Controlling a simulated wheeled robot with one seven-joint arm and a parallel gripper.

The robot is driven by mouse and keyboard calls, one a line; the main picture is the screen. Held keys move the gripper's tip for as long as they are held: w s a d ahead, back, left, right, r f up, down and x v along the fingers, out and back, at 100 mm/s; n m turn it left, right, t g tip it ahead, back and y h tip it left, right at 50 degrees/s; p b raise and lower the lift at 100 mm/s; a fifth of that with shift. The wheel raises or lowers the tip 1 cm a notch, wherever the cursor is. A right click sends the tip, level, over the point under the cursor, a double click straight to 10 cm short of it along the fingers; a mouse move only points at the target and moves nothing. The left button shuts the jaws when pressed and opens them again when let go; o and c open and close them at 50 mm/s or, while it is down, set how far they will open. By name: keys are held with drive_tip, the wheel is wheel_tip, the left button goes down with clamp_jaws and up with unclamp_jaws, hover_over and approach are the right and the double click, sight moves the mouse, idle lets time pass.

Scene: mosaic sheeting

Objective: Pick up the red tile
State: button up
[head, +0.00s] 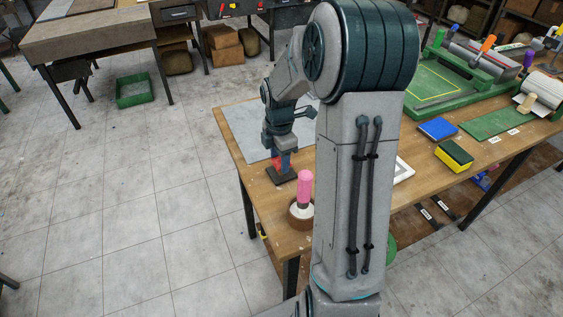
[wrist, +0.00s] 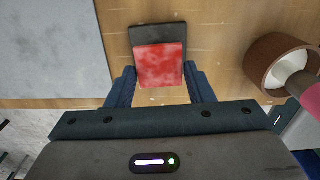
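The red tile (wrist: 160,66) sits between the two fingers of my gripper (wrist: 160,76) in the wrist view. Both fingers meet its side edges with no clear gap, so the gripper looks shut on it. In the head view the red tile (head: 285,161) shows in part at my gripper (head: 281,158), above the table's near left corner area. A dark square block (wrist: 157,33) lies beyond and below the tile; it also shows in the head view (head: 279,176). I cannot tell whether the tile touches the block.
A round brown pot (wrist: 267,60) with a pink-handled tool (head: 304,187) stands close on the right. A grey sheet (head: 240,130) lies to the left on the wooden table (head: 262,205).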

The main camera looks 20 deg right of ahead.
drive_tip(key=c, duration=0.4)
drive_tip(key=shift+c, duration=0.2)
drive_tip(key=shift+r, duration=0.1)
